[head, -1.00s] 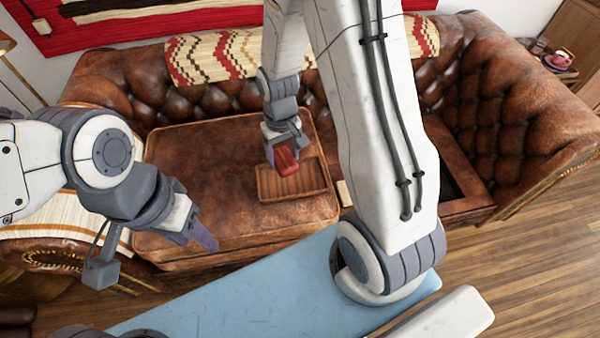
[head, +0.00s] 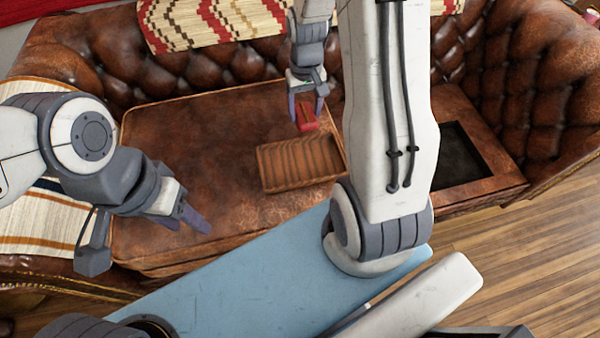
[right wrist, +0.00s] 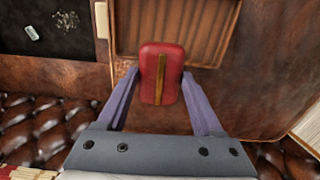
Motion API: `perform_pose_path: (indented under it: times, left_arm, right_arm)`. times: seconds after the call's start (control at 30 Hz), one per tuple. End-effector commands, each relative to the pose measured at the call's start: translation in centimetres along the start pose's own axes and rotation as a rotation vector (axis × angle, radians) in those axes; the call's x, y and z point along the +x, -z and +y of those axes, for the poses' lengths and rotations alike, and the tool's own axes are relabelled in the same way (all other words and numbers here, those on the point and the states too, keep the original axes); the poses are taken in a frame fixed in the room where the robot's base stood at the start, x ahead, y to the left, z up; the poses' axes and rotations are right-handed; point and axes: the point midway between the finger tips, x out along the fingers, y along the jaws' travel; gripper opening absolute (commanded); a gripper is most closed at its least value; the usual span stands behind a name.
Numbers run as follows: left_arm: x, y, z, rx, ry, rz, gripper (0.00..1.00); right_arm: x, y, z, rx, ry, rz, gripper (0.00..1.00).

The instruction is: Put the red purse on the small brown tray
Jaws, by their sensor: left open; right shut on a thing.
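The red purse (head: 307,118) is held between the fingers of my right gripper (head: 306,108), just beyond the far edge of the small brown tray (head: 300,165) in the head view. In the right wrist view the purse (right wrist: 153,75), with a gold-brown stripe, sits between both fingers and overlaps the edge of the tray (right wrist: 205,30). Its height above the seat is hard to tell. The tray shows no other object on it. My left gripper (head: 190,220) is open and empty over the front of the seat cushion, left of the tray.
The tray lies on a brown leather sofa cushion (head: 180,150). The tufted sofa back (head: 240,70) rises behind my right gripper. Cushion left of the tray is clear.

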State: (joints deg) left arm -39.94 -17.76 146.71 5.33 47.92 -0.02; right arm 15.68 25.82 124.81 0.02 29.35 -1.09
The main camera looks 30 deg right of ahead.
Motion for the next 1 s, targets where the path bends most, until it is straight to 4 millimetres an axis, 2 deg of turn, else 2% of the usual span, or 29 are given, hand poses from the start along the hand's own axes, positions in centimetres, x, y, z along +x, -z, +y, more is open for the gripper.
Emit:
perform_pose_path:
  times: [0.03, 0.17, 0.27, 0.5, 0.7, 0.87, 1.0]
  left_arm:
    - [1.3, -0.1, -0.1, 0.0, 0.0, 0.001, 0.5]
    - [1.8, -0.1, -0.1, 0.0, 0.0, 0.001, 0.5]
    - [2.0, -0.1, -0.1, 0.0, 0.0, 0.001, 0.5]
    - [3.0, -0.1, -0.2, 0.0, 0.0, 0.001, 0.5]
    - [3.5, -0.2, -0.3, 0.0, 0.0, 0.001, 0.5]
    - [3.6, -0.2, -0.3, 0.0, 0.0, 0.001, 0.5]
    - [4.2, -0.2, -0.3, 0.0, 0.0, 0.001, 0.5]
  right_arm:
    - [1.1, 0.1, 0.5, 0.014, 0.0, 0.002, 0.1]
    - [1.6, 0.1, 0.7, 0.025, 0.0, 0.001, 0.1]
    - [2.4, -0.5, -0.6, 0.022, 0.0, -0.002, 0.1]
    - [5.7, -2.6, -5.8, 0.016, -0.001, -0.003, 0.1]
    - [7.7, -3.8, -9.1, 0.02, 0.0, -0.001, 0.1]
    - [8.3, -4.2, -9.9, 0.025, 0.0, 0.0, 0.1]
    - [9.7, -4.3, -9.9, 0.026, -0.001, -0.003, 0.1]
